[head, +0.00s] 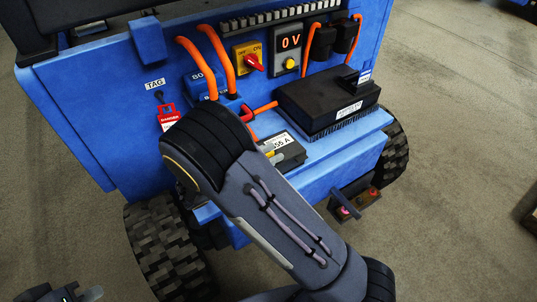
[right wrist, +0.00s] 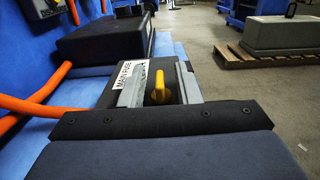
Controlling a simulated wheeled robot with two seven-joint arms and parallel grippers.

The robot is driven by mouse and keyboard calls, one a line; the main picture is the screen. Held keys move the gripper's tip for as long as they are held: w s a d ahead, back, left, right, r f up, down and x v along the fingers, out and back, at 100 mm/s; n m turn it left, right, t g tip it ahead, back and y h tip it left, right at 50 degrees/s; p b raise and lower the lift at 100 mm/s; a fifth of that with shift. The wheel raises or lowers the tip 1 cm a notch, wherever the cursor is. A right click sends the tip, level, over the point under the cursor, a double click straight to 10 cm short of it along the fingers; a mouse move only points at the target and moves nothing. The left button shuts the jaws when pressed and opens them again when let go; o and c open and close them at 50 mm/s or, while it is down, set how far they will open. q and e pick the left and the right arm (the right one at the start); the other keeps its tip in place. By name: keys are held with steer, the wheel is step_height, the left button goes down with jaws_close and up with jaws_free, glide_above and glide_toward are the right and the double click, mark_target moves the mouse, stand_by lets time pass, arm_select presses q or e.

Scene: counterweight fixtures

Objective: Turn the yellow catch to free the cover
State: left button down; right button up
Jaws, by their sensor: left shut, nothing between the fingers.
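The yellow catch (right wrist: 158,88) sits on the dark fuse cover (right wrist: 120,72), which has a white MAIN FUSE label. In the head view the cover (head: 298,153) lies on the blue ledge, partly hidden behind my right arm. My right gripper (right wrist: 161,70) reaches over the cover. Its two grey fingers stand apart, one on each side of the catch, with gaps visible between them and it. In the head view only a small part of my right gripper (head: 272,150) shows past the wrist. My left gripper (head: 75,294) is shut and empty at the bottom left, away from the blue cart.
A black box (head: 325,100) stands behind the cover. Orange cables (head: 212,62) run close on its left.

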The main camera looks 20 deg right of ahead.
jaws_close()
